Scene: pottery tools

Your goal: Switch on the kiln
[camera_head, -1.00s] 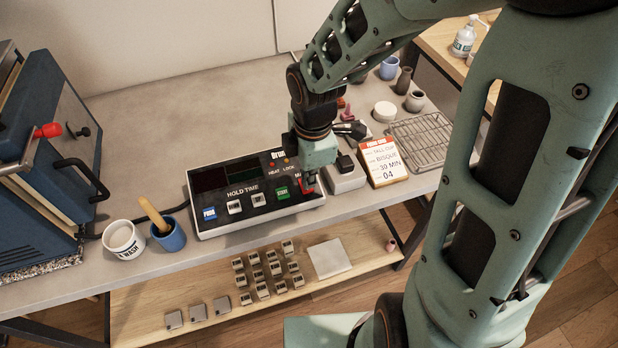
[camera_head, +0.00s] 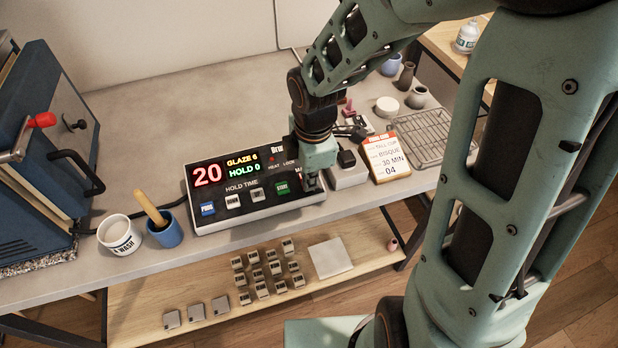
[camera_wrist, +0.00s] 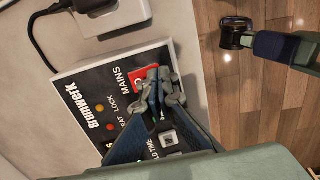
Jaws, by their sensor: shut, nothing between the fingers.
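The blue kiln (camera_head: 45,140) stands at the left end of the bench, with a red-knobbed lever on it. Its control box (camera_head: 225,222) sits in the middle of the bench with its display lit, reading 20, GLAZE 6 and HOLD 0. My gripper (camera_head: 311,180) is shut and empty over the right end of the box. In the wrist view the closed fingertips (camera_wrist: 160,88) are at the red MAINS switch (camera_wrist: 139,88) and partly cover it. I cannot tell whether they touch it. The green START button (camera_head: 283,188) is just left of the gripper.
A grey socket box (camera_head: 347,172) and a wire rack (camera_head: 425,137) are to the right. A white tub (camera_head: 120,236) and a blue cup (camera_head: 167,232) stand left of the control box. The bench behind is clear.

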